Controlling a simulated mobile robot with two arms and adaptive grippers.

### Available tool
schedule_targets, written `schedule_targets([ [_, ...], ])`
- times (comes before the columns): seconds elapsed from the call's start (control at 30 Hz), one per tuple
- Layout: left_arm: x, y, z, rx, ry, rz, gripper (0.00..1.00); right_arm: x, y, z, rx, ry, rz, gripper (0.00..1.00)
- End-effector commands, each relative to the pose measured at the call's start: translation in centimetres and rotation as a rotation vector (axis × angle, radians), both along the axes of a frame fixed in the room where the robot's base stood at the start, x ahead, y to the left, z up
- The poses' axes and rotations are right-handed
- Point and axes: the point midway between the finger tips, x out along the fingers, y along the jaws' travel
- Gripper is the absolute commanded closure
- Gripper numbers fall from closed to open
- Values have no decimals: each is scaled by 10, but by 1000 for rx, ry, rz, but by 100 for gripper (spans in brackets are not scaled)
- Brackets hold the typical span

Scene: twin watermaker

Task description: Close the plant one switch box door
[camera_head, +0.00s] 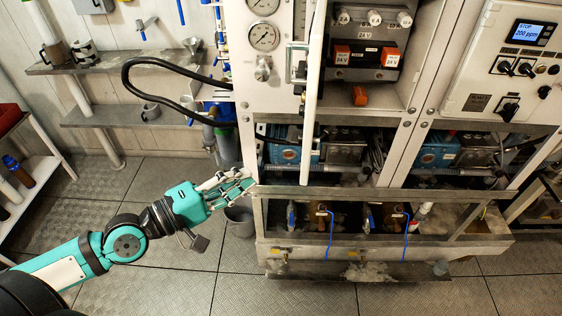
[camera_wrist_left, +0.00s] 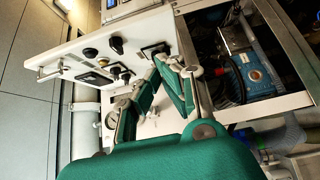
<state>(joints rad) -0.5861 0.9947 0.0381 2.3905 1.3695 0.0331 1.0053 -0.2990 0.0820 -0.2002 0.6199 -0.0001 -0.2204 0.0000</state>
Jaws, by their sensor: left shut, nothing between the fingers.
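The plant one switch box door (camera_head: 314,95) stands open in the head view. It shows nearly edge-on as a tall white strip with a handle on its left side. The open switch box (camera_head: 367,50) behind it shows modules marked 24 V. My left gripper (camera_head: 250,179) is shut and empty, low and left of the door's lower end. In the left wrist view, the door (camera_wrist_left: 75,58) shows its white face with black knobs, beyond the fingertips of my left gripper (camera_wrist_left: 158,62). I cannot tell whether the fingers touch it. My right gripper is not in view.
A closed control panel (camera_head: 500,75) with a lit display is at the right. Pressure gauges (camera_head: 264,36) and a black hose (camera_head: 165,62) are left of the door. Blue pumps (camera_head: 285,150) sit below. A grey bucket (camera_head: 240,221) stands near my gripper. The left floor is clear.

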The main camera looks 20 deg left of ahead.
Motion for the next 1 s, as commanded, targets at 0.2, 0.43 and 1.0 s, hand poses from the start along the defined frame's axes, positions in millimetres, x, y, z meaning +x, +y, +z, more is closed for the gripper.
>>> schedule_targets([
  [0.2,27,-17,8,-6,-5,5,100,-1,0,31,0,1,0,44],
  [0.43,43,-46,6,-4,1,3,100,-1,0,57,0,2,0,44],
  [1.0,46,-67,-1,1,0,2,100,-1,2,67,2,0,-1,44],
])
